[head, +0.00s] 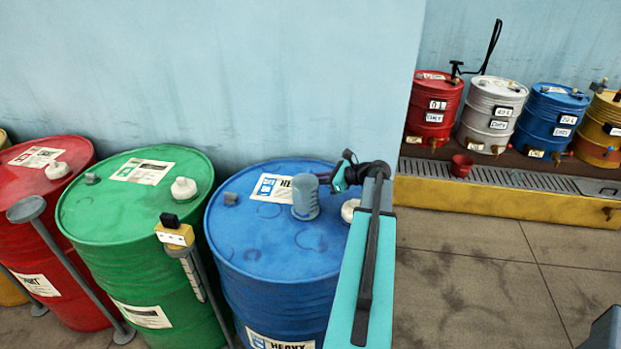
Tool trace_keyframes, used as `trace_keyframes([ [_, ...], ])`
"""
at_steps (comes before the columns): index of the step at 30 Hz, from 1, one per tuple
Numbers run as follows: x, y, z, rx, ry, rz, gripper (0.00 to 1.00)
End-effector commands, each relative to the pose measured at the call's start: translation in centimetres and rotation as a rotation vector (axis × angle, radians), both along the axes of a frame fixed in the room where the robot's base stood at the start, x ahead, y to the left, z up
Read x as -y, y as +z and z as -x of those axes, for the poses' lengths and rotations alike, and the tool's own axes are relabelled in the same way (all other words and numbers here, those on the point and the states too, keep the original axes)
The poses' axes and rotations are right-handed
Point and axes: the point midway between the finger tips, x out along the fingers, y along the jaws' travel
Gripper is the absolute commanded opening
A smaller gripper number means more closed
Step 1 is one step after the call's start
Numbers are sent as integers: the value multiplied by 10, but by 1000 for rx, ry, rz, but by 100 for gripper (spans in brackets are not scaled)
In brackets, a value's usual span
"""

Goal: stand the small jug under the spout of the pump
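A small red cup-like vessel (461,165), possibly the small jug, stands upright on the drain ledge at the right, in front of the drums. A black pump-like fitting (456,69) with a long raised lever or hose is on top of the small red drum; its spout is not clear. The end of my arm, with my gripper (343,175), is over the large blue drum, far left of the red vessel. A grey-blue cylinder (305,198) is beside it; I cannot tell whether it is held or part of the arm. The fingers are not distinguishable.
Large blue (260,235), green (135,210) and red (75,155) drums stand along the wall at left. Small white (490,115), blue (553,122) and yellow (598,130) drums line the yellow-edged ledge (500,205). The floor before the ledge is clear.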

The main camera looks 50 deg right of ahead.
Motion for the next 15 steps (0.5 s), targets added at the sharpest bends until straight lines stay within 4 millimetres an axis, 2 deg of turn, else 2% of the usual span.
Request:
trace_keyframes([
  [13,-1,-3,-1,1,1,-1,0],
  [14,-1,-4,-1,1,1,0,12],
  [15,-1,-3,-1,1,1,0,19],
])
